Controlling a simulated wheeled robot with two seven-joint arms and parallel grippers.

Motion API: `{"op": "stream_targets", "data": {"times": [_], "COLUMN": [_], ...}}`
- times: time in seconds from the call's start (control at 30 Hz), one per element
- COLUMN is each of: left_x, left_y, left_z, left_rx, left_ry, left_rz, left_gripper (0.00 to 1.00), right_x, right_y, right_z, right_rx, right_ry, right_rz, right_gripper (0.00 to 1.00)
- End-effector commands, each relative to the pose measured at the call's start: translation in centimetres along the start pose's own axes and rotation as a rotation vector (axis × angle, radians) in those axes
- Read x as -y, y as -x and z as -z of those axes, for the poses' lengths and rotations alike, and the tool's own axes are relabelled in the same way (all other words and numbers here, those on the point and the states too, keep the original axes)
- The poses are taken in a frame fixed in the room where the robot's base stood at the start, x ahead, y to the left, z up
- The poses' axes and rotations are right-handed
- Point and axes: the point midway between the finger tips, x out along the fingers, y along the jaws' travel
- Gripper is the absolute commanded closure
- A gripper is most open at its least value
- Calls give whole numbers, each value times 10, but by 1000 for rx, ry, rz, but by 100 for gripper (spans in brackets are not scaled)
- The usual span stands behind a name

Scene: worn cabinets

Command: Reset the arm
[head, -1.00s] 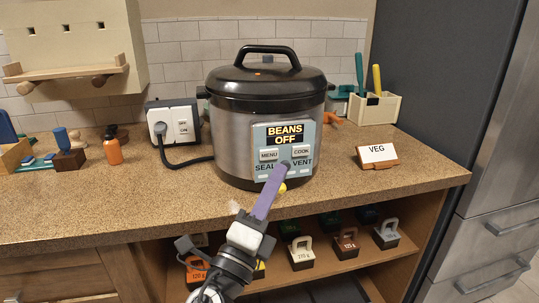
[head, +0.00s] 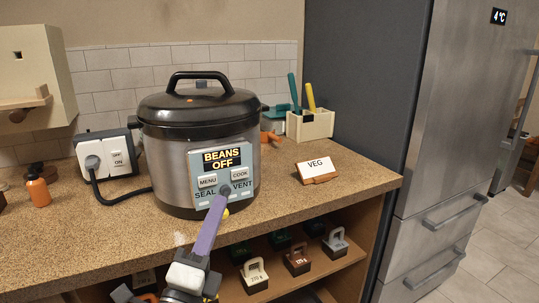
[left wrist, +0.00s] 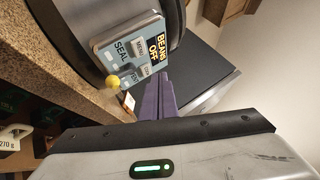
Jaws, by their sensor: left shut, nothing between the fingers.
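My left gripper (head: 220,203) comes up from the bottom of the head view, its purple fingers shut with nothing between them. Its tips overlap the lower part of the control panel on the steel cooker (head: 168,165); I cannot tell whether they touch it. The purple fingers also show in the left wrist view (left wrist: 160,98), beside the panel (left wrist: 122,40). The display (head: 221,160) reads BEANS OFF, above MENU and COOK buttons and the words SEAL and VENT. A yellow ball (left wrist: 113,81) sits by the panel's lower edge. My right gripper is not in view.
The cooker stands on a speckled counter (head: 330,208). A VEG sign (head: 316,168), a cream tool box (head: 311,125) and a wall socket (head: 106,154) stand around it. Handled weights (head: 296,258) sit on the shelf below. A steel fridge (head: 445,130) is at the right.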

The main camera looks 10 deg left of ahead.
Motion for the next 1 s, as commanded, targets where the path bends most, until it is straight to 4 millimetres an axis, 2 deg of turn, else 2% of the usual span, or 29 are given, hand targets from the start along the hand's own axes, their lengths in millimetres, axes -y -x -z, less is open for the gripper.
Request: {"op": "stream_targets", "data": {"times": [0.07, 0.17, 0.2, 0.27, 0.3, 0.37, 0.4, 0.47, 0.5, 0.6, 0.73, 0.83, 1.0], "left_x": [-29, -82, -106, -142, -163, -191, -209, -231, -242, -262, -272, -273, -274], "left_y": [13, 44, 61, 92, 113, 148, 173, 212, 238, 296, 352, 374, 383], "left_z": [4, 12, 16, 25, 30, 40, 47, 58, 65, 82, 98, 104, 107], "left_rx": [-1, 12, 26, 59, 88, 139, 181, 254, 306, 441, 593, 663, 694], "left_ry": [97, 308, 410, 567, 670, 821, 919, 1065, 1156, 1357, 1542, 1619, 1655], "left_rz": [-82, -243, -321, -442, -519, -633, -708, -816, -883, -1024, -1142, -1187, -1204], "left_gripper": [100, 100, 100, 100, 100, 100, 100, 100, 100, 100, 100, 100, 100], "right_x": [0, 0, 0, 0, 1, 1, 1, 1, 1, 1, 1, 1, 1], "right_y": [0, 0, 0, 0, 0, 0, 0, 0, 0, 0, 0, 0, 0], "right_z": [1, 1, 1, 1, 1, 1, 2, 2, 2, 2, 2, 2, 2], "right_rx": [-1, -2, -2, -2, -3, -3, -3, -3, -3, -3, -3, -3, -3], "right_ry": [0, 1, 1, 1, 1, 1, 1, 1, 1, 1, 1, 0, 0], "right_rz": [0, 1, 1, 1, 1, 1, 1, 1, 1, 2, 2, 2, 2], "right_gripper": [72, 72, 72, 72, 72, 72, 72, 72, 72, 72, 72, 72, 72]}}
